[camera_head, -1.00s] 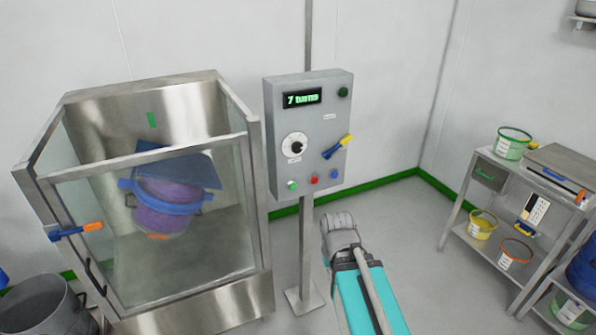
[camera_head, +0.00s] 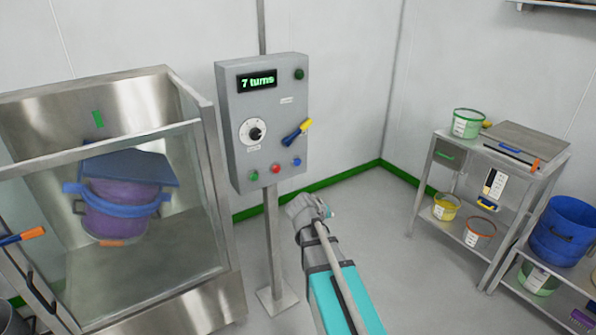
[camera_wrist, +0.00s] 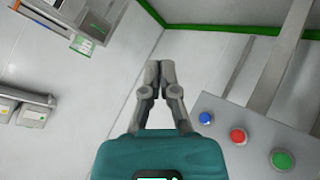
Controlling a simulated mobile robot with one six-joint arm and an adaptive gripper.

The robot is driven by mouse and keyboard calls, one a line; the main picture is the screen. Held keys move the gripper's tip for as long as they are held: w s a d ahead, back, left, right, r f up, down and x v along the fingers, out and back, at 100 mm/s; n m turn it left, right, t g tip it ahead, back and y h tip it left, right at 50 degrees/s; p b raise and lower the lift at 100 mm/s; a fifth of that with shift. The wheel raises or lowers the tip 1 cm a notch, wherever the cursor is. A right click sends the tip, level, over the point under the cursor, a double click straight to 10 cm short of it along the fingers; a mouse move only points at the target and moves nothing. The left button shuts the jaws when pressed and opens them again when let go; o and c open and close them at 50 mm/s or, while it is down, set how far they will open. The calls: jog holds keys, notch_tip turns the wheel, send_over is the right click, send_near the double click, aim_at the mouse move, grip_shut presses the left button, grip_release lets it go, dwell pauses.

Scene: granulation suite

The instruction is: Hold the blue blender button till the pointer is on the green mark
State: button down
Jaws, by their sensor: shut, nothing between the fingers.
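The blue button (camera_head: 296,161) is at the lower right of the grey control panel (camera_head: 240,95); it also shows in the wrist view (camera_wrist: 205,118). The panel display (camera_head: 257,80) reads "7 turns". A purple blender bin (camera_head: 112,222) with a blue band and blue lid sits inside the glass-fronted cabinet. A green mark (camera_head: 98,118) is on the cabinet's back wall, above the bin. An orange patch (camera_head: 112,242), possibly the pointer, is at the bin's bottom. My gripper (camera_wrist: 160,66) is shut and empty, below and right of the panel, apart from the button.
A red button (camera_wrist: 238,136) and a green button (camera_wrist: 281,159) are beside the blue one. The panel also has a dial (camera_head: 253,132) and a blue-yellow handle (camera_head: 297,132). A steel shelf (camera_head: 450,135) with tubs stands right. Floor between is clear.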

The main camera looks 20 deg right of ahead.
aim_at(297, 162)
jog(key=w+d+r+n+t+b, duration=0.1)
jog(key=w+n+t+b, duration=0.5)
jog(key=w, duration=1.2)
jog(key=shift+w+d+r+n+t+h+b, duration=0.25)
jog(key=shift+w+r+n+t+h+b, duration=0.2)
jog(key=shift+t+b, duration=1.95)
jog(key=shift+w, duration=0.15)
jog(key=shift+w+a, duration=0.45)
jog(key=shift+w, duration=0.9)
jog(key=shift+w+a, duration=0.45)
jog(key=shift+w, duration=0.85)
jog(key=shift+w+a, duration=0.45)
jog(key=shift+w, duration=0.9)
